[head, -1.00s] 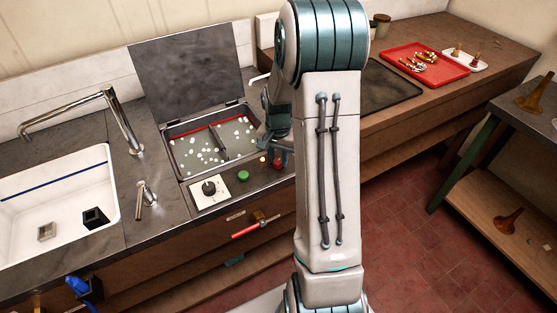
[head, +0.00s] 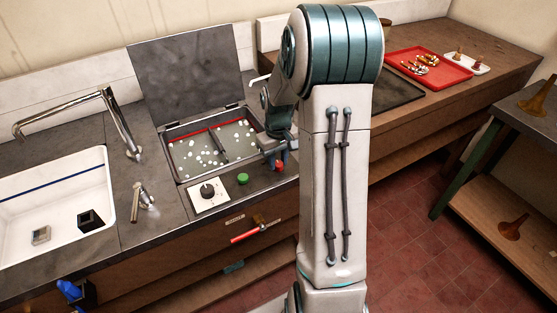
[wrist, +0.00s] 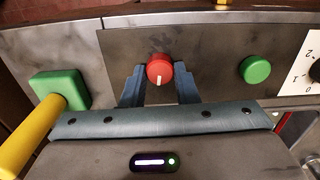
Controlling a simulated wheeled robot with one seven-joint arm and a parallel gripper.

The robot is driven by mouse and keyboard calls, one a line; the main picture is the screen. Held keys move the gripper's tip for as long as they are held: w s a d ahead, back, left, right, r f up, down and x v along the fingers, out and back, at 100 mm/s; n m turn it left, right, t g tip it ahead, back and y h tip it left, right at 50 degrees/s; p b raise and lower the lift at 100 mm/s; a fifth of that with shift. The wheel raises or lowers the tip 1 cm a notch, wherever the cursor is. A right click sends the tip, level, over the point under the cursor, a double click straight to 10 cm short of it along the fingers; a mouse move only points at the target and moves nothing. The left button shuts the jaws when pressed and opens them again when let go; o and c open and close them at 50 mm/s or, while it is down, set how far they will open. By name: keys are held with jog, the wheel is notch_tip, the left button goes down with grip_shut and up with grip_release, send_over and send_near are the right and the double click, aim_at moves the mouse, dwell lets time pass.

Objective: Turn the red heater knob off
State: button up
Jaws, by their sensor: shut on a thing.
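The red heater knob (head: 279,166) sits on the front panel of the tank, right of a green button. In the wrist view the red knob (wrist: 159,68) is between the fingertips, with a white mark pointing down toward my palm. My gripper (wrist: 158,78) is shut on the knob, one blue finger on each side. In the head view my gripper (head: 276,150) reaches down over the panel's right end, and my arm hides what lies just right of it.
A green button (head: 243,179) and a black dial on a white plate (head: 208,192) lie left of the knob. The open tank (head: 190,150) is behind. In the wrist view, a yellow handle on a green block (wrist: 60,90) stands close at left.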

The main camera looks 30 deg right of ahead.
aim_at(278, 163)
jog(key=shift+n, duration=0.8)
jog(key=o, duration=1)
jog(key=shift+r, duration=0.15)
notch_tip(278, 163, up, 14)
jog(key=b, duration=0.1)
jog(key=shift+f, duration=0.2)
